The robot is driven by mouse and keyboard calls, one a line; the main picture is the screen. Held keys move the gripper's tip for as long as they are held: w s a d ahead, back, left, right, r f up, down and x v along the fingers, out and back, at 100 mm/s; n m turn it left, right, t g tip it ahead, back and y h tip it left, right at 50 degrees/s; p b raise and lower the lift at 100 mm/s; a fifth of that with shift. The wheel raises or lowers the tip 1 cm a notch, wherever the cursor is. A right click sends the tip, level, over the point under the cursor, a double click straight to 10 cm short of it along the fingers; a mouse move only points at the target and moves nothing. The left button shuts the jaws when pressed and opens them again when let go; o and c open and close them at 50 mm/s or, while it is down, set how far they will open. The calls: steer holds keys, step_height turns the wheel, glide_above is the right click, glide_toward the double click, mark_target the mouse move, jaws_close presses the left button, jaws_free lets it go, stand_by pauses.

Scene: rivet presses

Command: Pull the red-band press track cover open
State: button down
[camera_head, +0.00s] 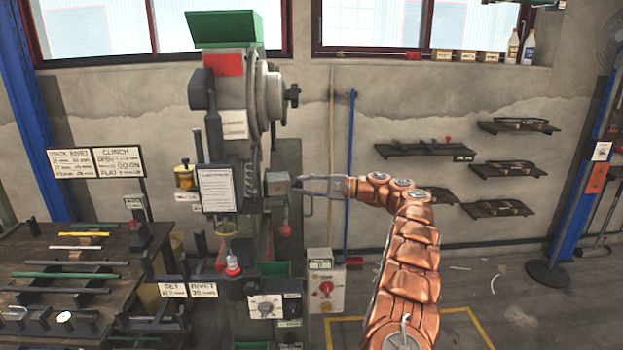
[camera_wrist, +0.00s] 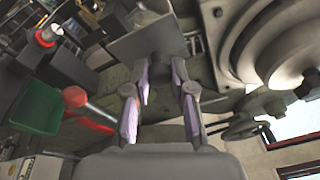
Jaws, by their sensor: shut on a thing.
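The press (camera_head: 232,130) with a red band (camera_head: 223,64) stands left of centre in the head view, under a green hopper. My gripper (camera_head: 300,187) reaches it from the right, at a small grey box-shaped part on its side that I take for the track cover (camera_head: 277,184). In the wrist view a flat grey plate, seemingly the same cover (camera_wrist: 146,40), lies just beyond my gripper (camera_wrist: 163,68). The purple-padded fingers are closed on a grey part at its edge. The exact grip point is partly hidden by the fingers.
A red-knobbed lever (camera_head: 285,230) hangs just below the gripper; it also shows left of the fingers in the wrist view (camera_wrist: 75,97). A round wheel housing (camera_wrist: 275,45) is close on the right. A control box (camera_head: 325,290) stands below. Floor at right is mostly free.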

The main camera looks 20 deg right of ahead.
steer(key=shift+w+r+p, duration=0.15)
steer(key=shift+p, duration=0.25)
stand_by(0.3)
steer(key=c, duration=1)
jaws_free()
steer(key=shift+o, duration=0.2)
steer(key=shift+d, duration=0.1)
steer(key=v, duration=1.2)
steer(key=shift+w, duration=0.1)
